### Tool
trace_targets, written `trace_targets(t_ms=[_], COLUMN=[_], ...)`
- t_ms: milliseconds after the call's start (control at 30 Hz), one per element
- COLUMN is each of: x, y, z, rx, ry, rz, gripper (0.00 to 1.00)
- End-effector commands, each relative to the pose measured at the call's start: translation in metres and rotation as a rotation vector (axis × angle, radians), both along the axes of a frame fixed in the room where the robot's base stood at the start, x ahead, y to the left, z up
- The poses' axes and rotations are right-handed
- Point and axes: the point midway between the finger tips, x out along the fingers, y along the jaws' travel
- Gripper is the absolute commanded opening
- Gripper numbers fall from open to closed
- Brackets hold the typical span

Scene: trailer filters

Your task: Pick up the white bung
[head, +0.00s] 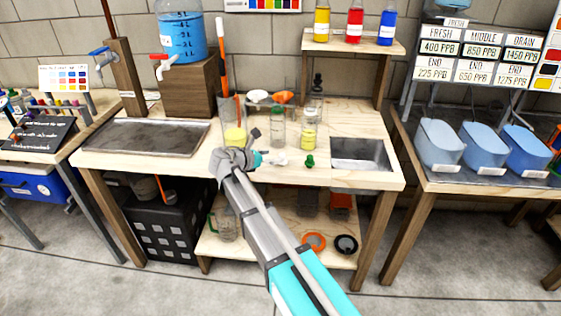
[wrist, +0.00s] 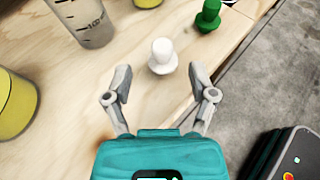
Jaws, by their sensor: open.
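The white bung (wrist: 162,57) stands upright on the wooden bench, just ahead of my fingertips in the wrist view. In the head view it is a small white shape (head: 281,161) at the bench's front, partly hard to tell from the gripper. My gripper (wrist: 160,76) is open and empty, one finger to each side of the line to the bung. The bung appears slightly beyond the tips, with no contact visible. In the head view my gripper (head: 263,158) is small and partly hidden by my arm.
A green bung (wrist: 208,17) stands beyond and right of the white one. A graduated clear vessel (wrist: 93,22) is at the upper left, and a yellow container (wrist: 12,105) at the left. The bench's front edge is close on the right. A metal basin (head: 360,153) lies right.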

Motion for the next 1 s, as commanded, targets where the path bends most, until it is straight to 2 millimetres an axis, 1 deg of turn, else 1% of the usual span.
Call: trace_targets(t_ms=[267,700,1000], x=[0.002,0.029,0.032], y=[-0.003,-0.034,-0.038], z=[-0.002,-0.018,-0.019], rx=[0.0,0.0,0.0], ry=[0.0,0.0,0.0], rz=[-0.001,-0.003,-0.001], gripper=[0.73,0.73,0.73])
